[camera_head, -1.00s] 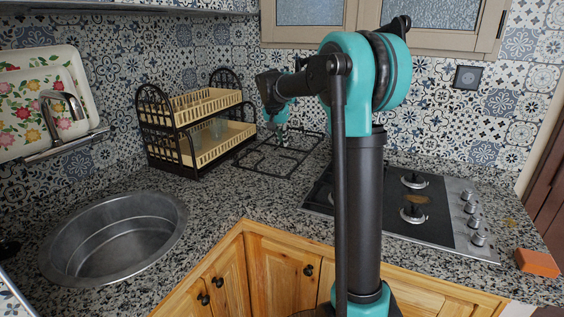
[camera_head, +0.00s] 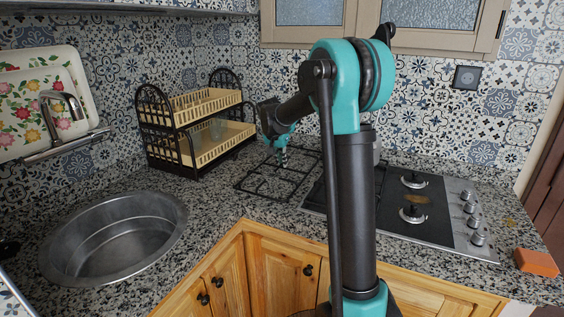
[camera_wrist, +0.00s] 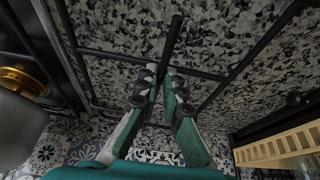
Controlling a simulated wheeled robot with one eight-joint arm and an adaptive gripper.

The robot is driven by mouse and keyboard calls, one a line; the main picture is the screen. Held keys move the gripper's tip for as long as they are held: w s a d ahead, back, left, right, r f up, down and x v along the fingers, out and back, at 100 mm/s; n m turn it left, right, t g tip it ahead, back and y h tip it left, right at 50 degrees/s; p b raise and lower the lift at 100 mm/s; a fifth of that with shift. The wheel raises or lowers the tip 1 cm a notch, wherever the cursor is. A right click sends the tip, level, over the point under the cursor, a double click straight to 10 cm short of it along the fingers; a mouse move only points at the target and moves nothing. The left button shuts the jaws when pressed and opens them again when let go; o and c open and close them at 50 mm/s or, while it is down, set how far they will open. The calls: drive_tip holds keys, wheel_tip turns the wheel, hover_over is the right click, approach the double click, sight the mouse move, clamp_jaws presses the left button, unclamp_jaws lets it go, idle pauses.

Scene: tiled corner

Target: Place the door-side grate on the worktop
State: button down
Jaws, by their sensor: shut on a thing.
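The black wire grate (camera_head: 262,193) is over the granite worktop (camera_head: 215,205), between the dish rack and the hob. It looks roughly level; I cannot tell whether it touches the stone. My gripper (camera_head: 282,160) is over the grate. In the wrist view my gripper (camera_wrist: 165,82) is shut on a bar of the grate (camera_wrist: 172,38), with granite beneath. The hob (camera_head: 440,205) is to the right, and its right-hand burners (camera_head: 413,214) are bare of a grate. My arm hides much of the hob's left part.
A two-tier dish rack (camera_head: 200,128) stands close behind and left of the grate. A round steel sink (camera_head: 115,238) is at the left front. An orange block (camera_head: 537,262) lies at the right end of the worktop. The tiled wall closes off the back.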

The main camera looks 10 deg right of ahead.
drive_tip(key=c, duration=1.7)
unclamp_jaws()
drive_tip(key=v, duration=1.2)
